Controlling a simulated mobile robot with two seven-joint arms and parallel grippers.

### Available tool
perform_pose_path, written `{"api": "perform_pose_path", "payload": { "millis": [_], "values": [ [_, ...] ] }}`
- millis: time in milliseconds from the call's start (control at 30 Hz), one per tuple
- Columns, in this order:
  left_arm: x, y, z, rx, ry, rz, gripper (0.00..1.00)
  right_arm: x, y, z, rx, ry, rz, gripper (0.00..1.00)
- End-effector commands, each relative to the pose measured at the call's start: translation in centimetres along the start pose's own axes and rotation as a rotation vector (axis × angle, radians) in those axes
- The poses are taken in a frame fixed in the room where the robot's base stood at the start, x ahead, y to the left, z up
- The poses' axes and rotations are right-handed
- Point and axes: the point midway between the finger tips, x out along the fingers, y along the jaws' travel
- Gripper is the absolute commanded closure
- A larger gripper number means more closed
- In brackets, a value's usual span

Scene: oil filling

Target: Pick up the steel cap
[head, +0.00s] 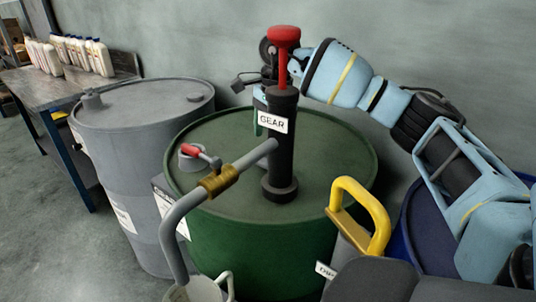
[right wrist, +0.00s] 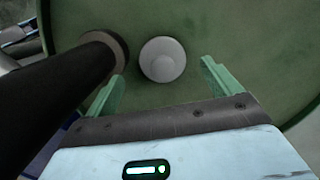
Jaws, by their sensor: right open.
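No contact with the cap is visible. In the head view my right gripper (head: 259,112) is behind the black pump column, which partly covers it. I cannot make out the cap between its fingers there. My left gripper is not in view.
The black pump (head: 282,150), labelled GEAR with a red handle, stands on the green drum (head: 240,240), close beside the cap. A grey drum (head: 135,180), yellow handle (head: 382,215) and bottle table (head: 85,83) are around.

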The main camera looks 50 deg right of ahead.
Motion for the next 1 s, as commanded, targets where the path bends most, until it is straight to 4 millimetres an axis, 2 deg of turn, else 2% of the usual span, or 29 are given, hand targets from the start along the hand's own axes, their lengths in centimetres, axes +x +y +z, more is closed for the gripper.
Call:
{"api": "perform_pose_path", "payload": {
  "millis": [167, 400, 500, 767, 867, 1000],
  "values": [
    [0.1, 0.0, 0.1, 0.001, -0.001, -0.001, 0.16, 0.7, -0.1, -0.1, 0.001, -0.001, -0.001, 0.1],
    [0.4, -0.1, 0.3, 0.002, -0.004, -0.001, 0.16, 4.0, -0.2, -0.4, 0.001, 0.0, 0.0, 0.1],
    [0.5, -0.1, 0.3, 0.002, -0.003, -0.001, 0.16, 4.8, -0.2, -0.4, 0.001, -0.001, -0.001, 0.1],
    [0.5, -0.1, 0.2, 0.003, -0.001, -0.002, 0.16, 5.2, -0.3, -0.4, 0.001, -0.002, -0.002, 0.1],
    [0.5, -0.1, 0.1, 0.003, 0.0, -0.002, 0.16, 5.1, -0.3, -0.4, 0.001, -0.002, -0.002, 0.19],
    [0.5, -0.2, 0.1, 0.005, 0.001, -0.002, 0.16, 5.1, -0.3, -0.4, 0.001, -0.002, -0.002, 0.38]
  ]
}}
